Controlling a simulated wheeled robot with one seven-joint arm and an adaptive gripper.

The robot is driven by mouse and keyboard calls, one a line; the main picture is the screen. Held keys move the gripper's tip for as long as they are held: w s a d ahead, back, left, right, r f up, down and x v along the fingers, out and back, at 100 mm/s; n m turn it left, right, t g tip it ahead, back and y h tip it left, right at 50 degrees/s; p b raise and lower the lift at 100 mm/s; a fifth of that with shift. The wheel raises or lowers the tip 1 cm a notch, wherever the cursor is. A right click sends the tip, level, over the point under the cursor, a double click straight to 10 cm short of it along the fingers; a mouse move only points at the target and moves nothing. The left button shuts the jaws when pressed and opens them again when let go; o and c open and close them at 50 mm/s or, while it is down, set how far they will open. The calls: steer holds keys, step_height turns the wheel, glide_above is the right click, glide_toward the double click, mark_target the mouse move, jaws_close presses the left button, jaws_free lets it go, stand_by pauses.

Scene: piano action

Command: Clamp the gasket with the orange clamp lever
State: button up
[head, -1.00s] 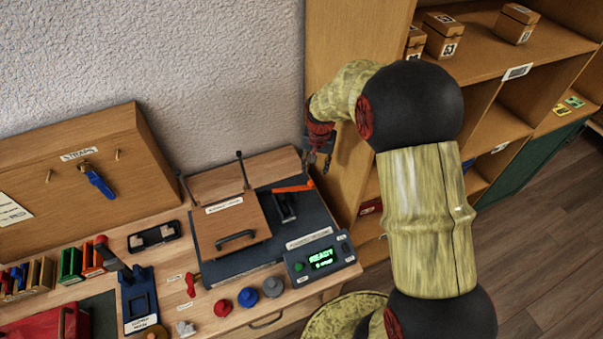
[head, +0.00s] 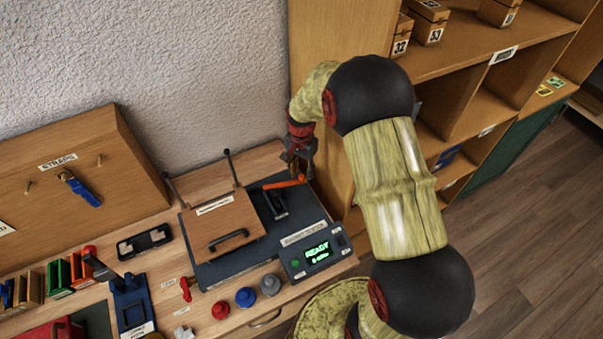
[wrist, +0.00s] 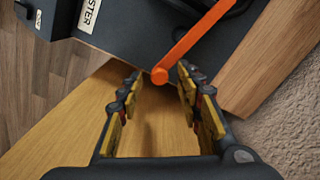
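The orange clamp lever (head: 284,184) stands at the right side of the dark tester on the bench. In the wrist view the lever (wrist: 193,40) runs down from the top right, and its round tip lies just ahead of the gap between my fingertips. My gripper (head: 299,168) is at the lever's outer end, pointing down. In the wrist view my gripper (wrist: 157,78) is open, with a finger on each side of the tip. I cannot tell whether either finger touches it. The gasket cannot be made out.
The tester's hinged wooden cover (head: 222,222) with a black handle lies left of the lever. A display box (head: 316,250) reads READY. A wooden shelf unit (head: 330,100) stands close to my gripper's right. Coloured knobs (head: 245,297) line the front.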

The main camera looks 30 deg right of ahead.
steer(key=shift+f, duration=0.2)
steer(key=shift+c, duration=0.8)
steer(key=c, duration=0.7)
jaws_close()
